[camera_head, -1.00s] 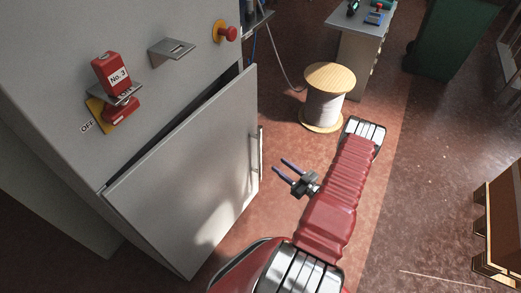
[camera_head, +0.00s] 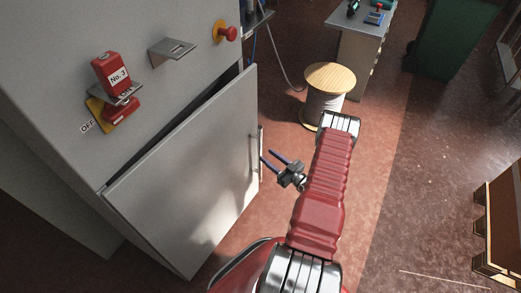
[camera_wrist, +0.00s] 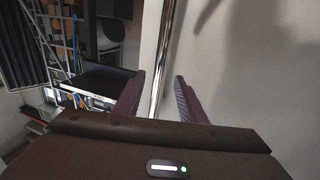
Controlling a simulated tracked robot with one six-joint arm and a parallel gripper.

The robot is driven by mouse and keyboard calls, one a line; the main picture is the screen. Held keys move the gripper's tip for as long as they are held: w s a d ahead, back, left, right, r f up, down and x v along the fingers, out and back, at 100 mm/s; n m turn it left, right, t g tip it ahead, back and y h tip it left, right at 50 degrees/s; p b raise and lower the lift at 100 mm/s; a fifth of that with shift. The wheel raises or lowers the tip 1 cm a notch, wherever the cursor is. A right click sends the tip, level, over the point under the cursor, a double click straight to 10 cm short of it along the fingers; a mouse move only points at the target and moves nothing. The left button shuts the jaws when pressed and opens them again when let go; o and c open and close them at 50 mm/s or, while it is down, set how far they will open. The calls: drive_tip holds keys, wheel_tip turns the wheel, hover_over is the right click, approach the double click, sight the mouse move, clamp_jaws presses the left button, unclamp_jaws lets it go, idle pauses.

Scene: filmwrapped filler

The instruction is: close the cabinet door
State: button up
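The grey cabinet door (camera_head: 185,185) stands ajar, with a dark gap along its top edge against the cabinet body (camera_head: 70,60). A vertical bar handle (camera_head: 261,155) is on its right side. My gripper (camera_head: 268,158) is open, its two dark fingers pointing at the handle. In the wrist view, the handle (camera_wrist: 163,50) rises as a shiny bar between the open fingers of my gripper (camera_wrist: 158,95), with the pale door (camera_wrist: 240,60) on the right. I cannot tell whether the fingers touch the handle.
A cable spool (camera_head: 327,95) stands on the floor behind my arm. A desk (camera_head: 358,40) and a green bin (camera_head: 450,40) are farther back. A wooden crate (camera_head: 500,225) is at the right. The reddish floor (camera_head: 420,180) between is clear.

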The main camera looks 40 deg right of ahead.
sight(260, 150)
drive_tip(key=w, duration=0.6)
drive_tip(key=shift+w+a, duration=0.2)
drive_tip(key=shift+c, duration=0.2)
clamp_jaws()
